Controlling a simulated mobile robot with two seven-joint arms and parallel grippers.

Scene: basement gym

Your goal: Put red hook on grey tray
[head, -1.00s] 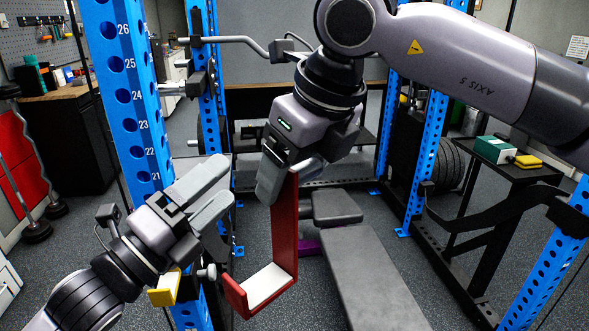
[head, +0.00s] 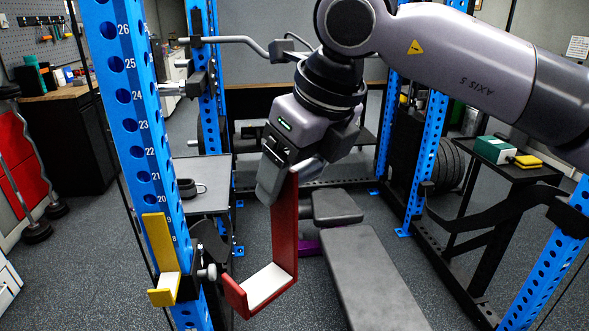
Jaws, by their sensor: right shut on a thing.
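The red hook (head: 284,235) is a tall red plate with a short lipped foot that has a white pad. My right gripper (head: 284,178) is shut on the top of its plate and holds it upright, with the foot pointing left and toward me. The lip of the foot appears near a round knob beside the blue upright; I cannot tell whether they touch. A grey flat surface (head: 205,203), which may be the grey tray, shows behind the upright, partly hidden by it. My left gripper is out of view.
A yellow hook (head: 159,245) is on the numbered blue upright (head: 127,110). A dark mug (head: 187,188) stands on the grey surface. A grey bench (head: 370,280) lies right of the red hook. A side table (head: 508,172) at right holds a green box (head: 494,149).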

